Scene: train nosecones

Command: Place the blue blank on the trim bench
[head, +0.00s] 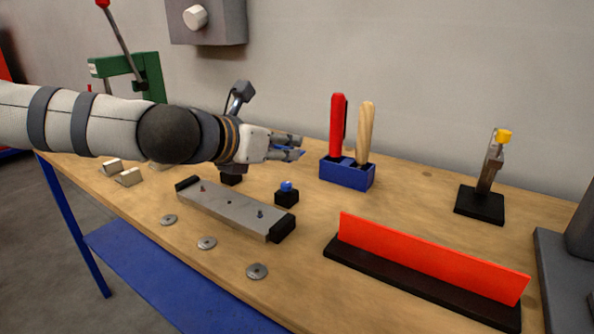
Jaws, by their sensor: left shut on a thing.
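My left gripper (299,147) reaches in from the left and is shut on a small flat blue piece, the blue blank (287,149). The blank is mostly hidden between the fingers. The gripper holds it above the wooden bench top (310,240), to the left of the blue tool holder. I cannot tell from the picture which part is called the trim bench. My right gripper is not in view.
A metal plate with black ends (232,208) lies below the gripper. Beside it stands a black block with a blue top (287,195). A blue holder (346,173) carries two handled tools. A red fence (430,260) stands at right. Several metal discs (207,243) line the front.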

